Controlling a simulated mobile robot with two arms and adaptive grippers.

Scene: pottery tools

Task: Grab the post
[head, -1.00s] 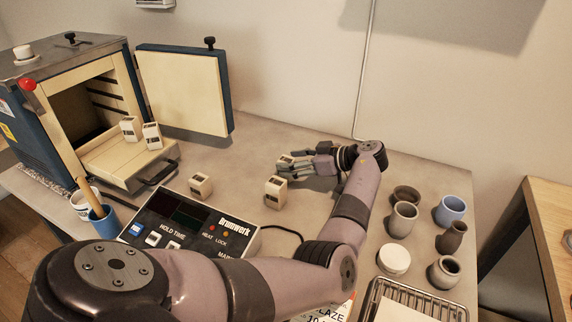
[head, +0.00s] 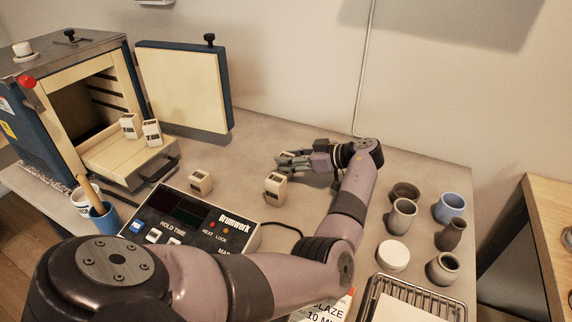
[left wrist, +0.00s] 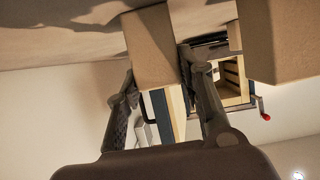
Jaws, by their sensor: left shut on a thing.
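My left gripper (head: 292,161) reaches in from the right side of its bent arm, low over the table. It is shut on a cream post with a dark marking, mostly hidden by the fingers in the head view. In the left wrist view this post (left wrist: 150,45) stands between the two fingers (left wrist: 165,108). A second cream post (head: 275,187) stands just in front of the gripper, and a third post (head: 200,183) stands to its left. Two more posts, one of them here (head: 152,133), stand on the kiln's lowered shelf. My right gripper is out of view.
The open kiln (head: 60,85) stands at the left, with its door (head: 183,88) swung out. A control box (head: 195,222) lies in front. Several small pots, including a blue cup (head: 449,208), and a wire rack (head: 425,288) are at the right. The back table is clear.

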